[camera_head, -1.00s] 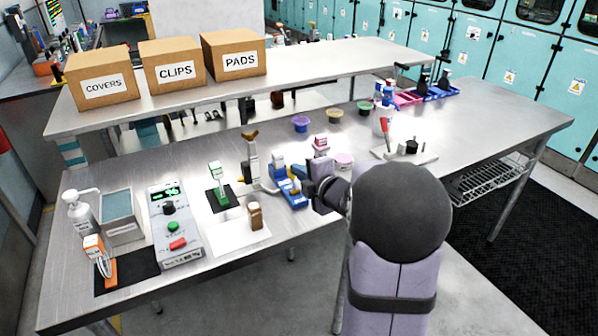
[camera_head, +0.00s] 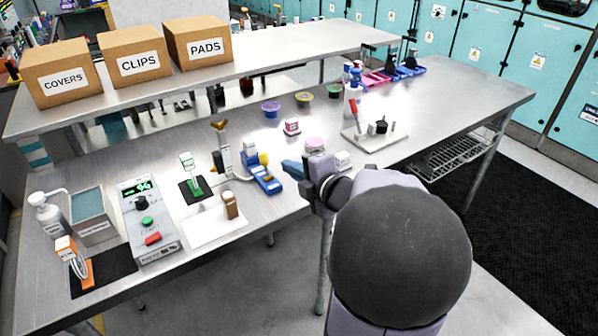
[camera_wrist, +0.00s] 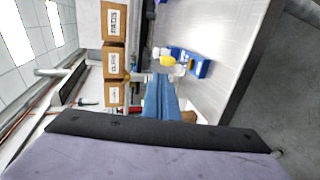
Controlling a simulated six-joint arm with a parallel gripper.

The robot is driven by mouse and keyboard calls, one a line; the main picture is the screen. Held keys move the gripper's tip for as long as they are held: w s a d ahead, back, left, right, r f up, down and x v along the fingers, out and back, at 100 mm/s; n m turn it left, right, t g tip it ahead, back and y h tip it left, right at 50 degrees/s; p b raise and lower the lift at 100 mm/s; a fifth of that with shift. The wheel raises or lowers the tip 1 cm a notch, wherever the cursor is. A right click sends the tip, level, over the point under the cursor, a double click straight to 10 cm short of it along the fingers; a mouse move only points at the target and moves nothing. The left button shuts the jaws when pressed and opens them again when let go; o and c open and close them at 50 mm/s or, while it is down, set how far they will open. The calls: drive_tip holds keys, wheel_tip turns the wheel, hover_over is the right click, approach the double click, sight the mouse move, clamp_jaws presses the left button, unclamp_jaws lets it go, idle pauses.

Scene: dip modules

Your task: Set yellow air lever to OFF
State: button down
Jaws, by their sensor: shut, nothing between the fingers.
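The yellow lever (camera_head: 263,158) is a small yellow piece at the blue fixture (camera_head: 264,181) near the middle of the bench. In the wrist view the yellow lever (camera_wrist: 167,60) shows just beyond my fingertips, with the blue fixture (camera_wrist: 199,67) to its right. Its ON or OFF marking is too small to read. My gripper (camera_head: 288,167) has blue fingers, shut and empty, to the right of the lever with a small gap in the head view. In the wrist view my gripper (camera_wrist: 160,82) points toward the lever; contact cannot be told.
A bronze-handled press (camera_head: 221,140) stands left of the fixture. A plate with a red lever (camera_head: 374,134) lies right. Labelled boxes (camera_head: 136,52) stand on the rear shelf.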

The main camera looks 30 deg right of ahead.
drive_tip(key=shift+v, duration=1.7)
